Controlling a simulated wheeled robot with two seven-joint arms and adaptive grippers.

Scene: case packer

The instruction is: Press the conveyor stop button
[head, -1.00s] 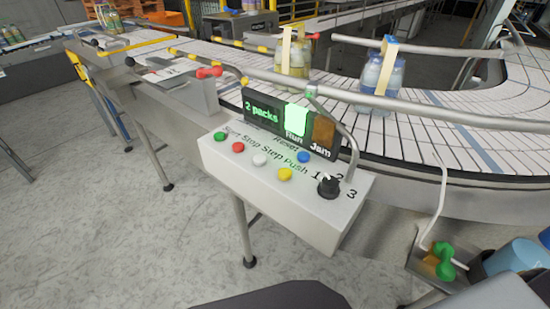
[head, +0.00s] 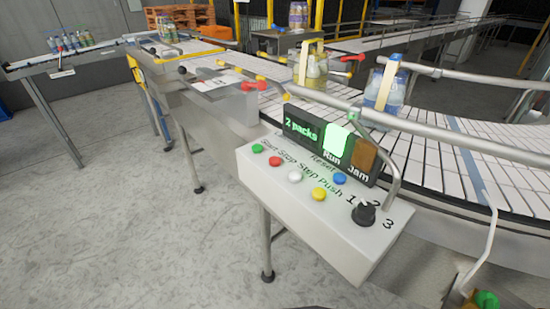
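The white control box (head: 330,225) stands at the conveyor's near side in the head view. Yellow (head: 319,194) and blue (head: 340,178) buttons and a black knob (head: 364,214) are farther right. Neither of my grippers shows, and nothing covers the buttons.
A display (head: 330,144) behind the buttons reads "2 packs", with "Run" lit green and "Jam" dull orange. The conveyor (head: 440,165) carries bottle packs (head: 311,66) behind a metal rail. The grey floor (head: 120,230) at left is clear.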

